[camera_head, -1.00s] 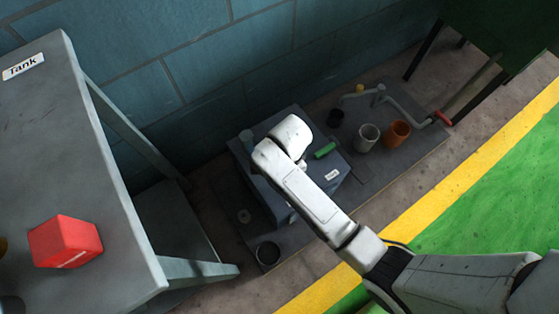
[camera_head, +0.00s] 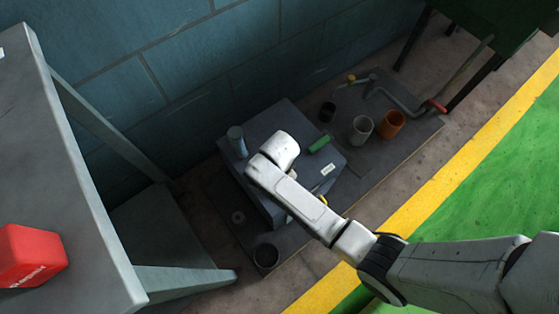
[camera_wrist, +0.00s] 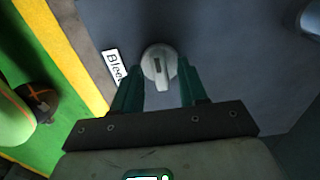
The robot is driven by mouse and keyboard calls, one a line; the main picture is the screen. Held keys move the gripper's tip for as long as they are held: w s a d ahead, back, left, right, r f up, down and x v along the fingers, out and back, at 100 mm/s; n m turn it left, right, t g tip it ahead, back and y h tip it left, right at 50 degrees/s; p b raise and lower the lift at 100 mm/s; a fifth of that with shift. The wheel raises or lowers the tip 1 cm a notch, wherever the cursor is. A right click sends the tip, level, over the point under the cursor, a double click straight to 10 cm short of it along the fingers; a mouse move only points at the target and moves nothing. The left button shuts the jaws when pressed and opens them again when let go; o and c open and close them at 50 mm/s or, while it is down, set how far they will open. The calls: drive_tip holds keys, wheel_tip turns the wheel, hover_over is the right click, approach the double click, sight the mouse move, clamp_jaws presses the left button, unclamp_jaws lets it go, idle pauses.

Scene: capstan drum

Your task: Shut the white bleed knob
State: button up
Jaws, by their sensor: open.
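The white bleed knob (camera_wrist: 158,64) shows in the wrist view on a dark grey surface, beside a white label (camera_wrist: 114,67) whose visible letters read "Blee". The knob is round with a raised bar across it that points toward my gripper. My gripper (camera_wrist: 160,92) is open, with one green finger on each side of the knob's near end. I cannot tell whether the fingers touch it. In the head view the grey box (camera_head: 262,124) carries a white label (camera_head: 328,169), and my arm hides the knob and the gripper.
A green cylinder (camera_head: 319,144) lies on the box. A grey cylinder (camera_head: 237,141) stands at its back left corner. Several cups, including an orange one (camera_head: 391,124), and a bent pipe (camera_head: 398,101) are at the right. A red block (camera_head: 30,256) sits on the left table (camera_head: 62,180).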

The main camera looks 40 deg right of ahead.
clamp_jaws()
idle(0.3)
drive_tip(key=shift+r+p, duration=0.1)
drive_tip(key=shift+p, duration=0.25)
drive_tip(key=n+p, duration=0.2)
drive_tip(key=n, duration=0.1)
drive_tip(key=shift+r, duration=0.1)
drive_tip(key=n+p, duration=0.3)
drive_tip(key=n, duration=0.2)
drive_tip(key=shift+p, duration=0.35)
drive_tip(key=n+p, duration=0.1)
drive_tip(key=n, duration=0.4)
drive_tip(key=shift+p, duration=0.35)
drive_tip(key=n, duration=0.2)
drive_tip(key=n+p, duration=0.1)
drive_tip(key=n, duration=0.1)
drive_tip(key=shift+f+n, duration=0.2)
drive_tip(key=shift+n, duration=0.2)
